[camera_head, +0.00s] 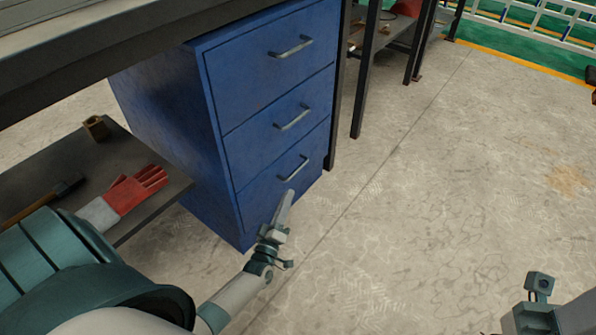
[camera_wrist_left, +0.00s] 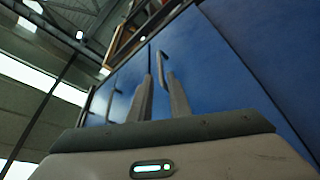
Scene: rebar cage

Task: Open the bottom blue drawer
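The bottom blue drawer (camera_head: 283,187) is the lowest of three in a blue cabinet and is shut, its front flush. Its silver bar handle (camera_head: 295,169) also shows in the left wrist view (camera_wrist_left: 161,68). My left gripper (camera_head: 289,196) is just below this handle in the head view, fingers pointing up at it. In the left wrist view its two fingers (camera_wrist_left: 160,82) are apart, with the handle near and between their tips. Nothing is held, and contact cannot be told. Of my right arm only a wrist part shows at the bottom right; its fingers are out of view.
A dark table leg (camera_head: 337,110) stands right beside the cabinet. A low shelf (camera_head: 160,195) at left holds a red glove (camera_head: 135,188), a hammer (camera_head: 50,195) and a small wooden block (camera_head: 95,127). The concrete floor (camera_head: 430,210) in front and to the right is clear.

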